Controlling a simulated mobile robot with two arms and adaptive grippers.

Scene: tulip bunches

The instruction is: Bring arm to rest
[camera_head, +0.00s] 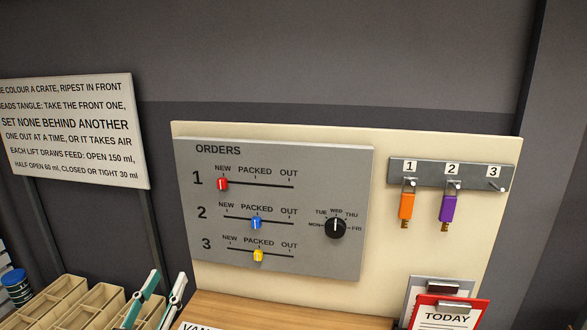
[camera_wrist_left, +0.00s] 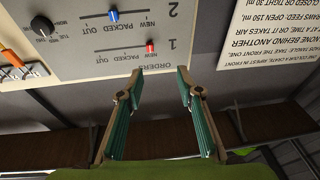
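My left gripper (camera_head: 167,280) is at the bottom left of the head view, in front of the lower left edge of the orders board. Its two green-padded fingers stand apart with nothing between them. The left wrist view also shows the gripper (camera_wrist_left: 160,76) open and empty, with the board (camera_wrist_left: 75,60) beyond, upside down. My right gripper is in neither view.
The orders panel (camera_head: 340,260) has a red slider (camera_head: 222,184) at NEW, with blue (camera_head: 256,223) and yellow (camera_head: 258,255) at PACKED. Orange (camera_head: 406,206) and purple (camera_head: 447,208) tags hang on hooks 1 and 2. Wooden crates (camera_head: 62,297) and a red clipboard (camera_head: 447,302) stand below.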

